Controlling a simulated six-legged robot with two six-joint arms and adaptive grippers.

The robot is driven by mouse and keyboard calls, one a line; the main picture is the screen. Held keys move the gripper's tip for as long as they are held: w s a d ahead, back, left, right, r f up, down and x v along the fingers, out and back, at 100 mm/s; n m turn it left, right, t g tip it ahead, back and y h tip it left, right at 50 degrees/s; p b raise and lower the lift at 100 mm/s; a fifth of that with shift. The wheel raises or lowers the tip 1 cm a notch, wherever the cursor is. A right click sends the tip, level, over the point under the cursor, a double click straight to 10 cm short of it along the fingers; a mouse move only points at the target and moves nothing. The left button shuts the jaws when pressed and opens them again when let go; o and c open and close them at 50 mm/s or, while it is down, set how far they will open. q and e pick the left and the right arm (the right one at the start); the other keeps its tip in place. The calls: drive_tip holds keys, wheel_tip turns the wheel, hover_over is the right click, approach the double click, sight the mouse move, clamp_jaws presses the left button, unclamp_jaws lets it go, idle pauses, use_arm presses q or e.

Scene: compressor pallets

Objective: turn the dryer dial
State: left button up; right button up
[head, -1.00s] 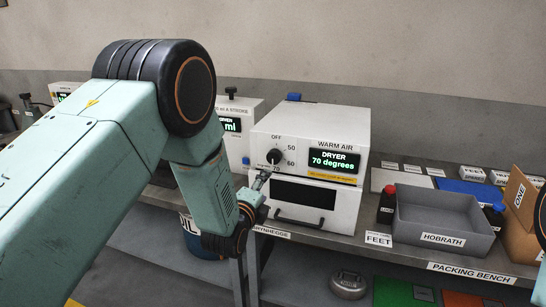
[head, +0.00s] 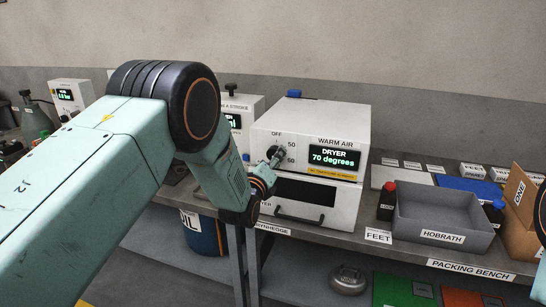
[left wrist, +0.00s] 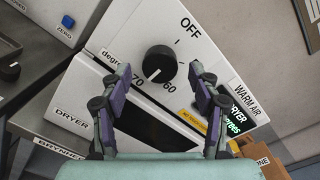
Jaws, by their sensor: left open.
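The white dryer (head: 310,130) stands on the bench, with a green screen (head: 335,158) reading "DRYER 70 degrees". Its black dial (left wrist: 159,63) shows clearly in the left wrist view, with marks OFF, 60 and 70 around it. The dial's pale pointer line sits toward the lower left, near the 70. In the head view my gripper partly covers the dial. My left gripper (left wrist: 158,85) is open and empty, its two fingers below and either side of the dial, apart from it in the picture. In the head view the left gripper (head: 277,158) is at the dryer's front.
A grey bin (head: 440,218) labelled HOBRATH and a red-capped dark bottle (head: 387,202) stand right of the dryer. A dryer drawer handle (head: 298,216) sticks out below the dial. Another white machine (head: 240,112) stands close on the left.

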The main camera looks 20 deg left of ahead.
use_arm(q)
drive_tip(key=shift+w, duration=1.05)
drive_tip(key=c, duration=1.2)
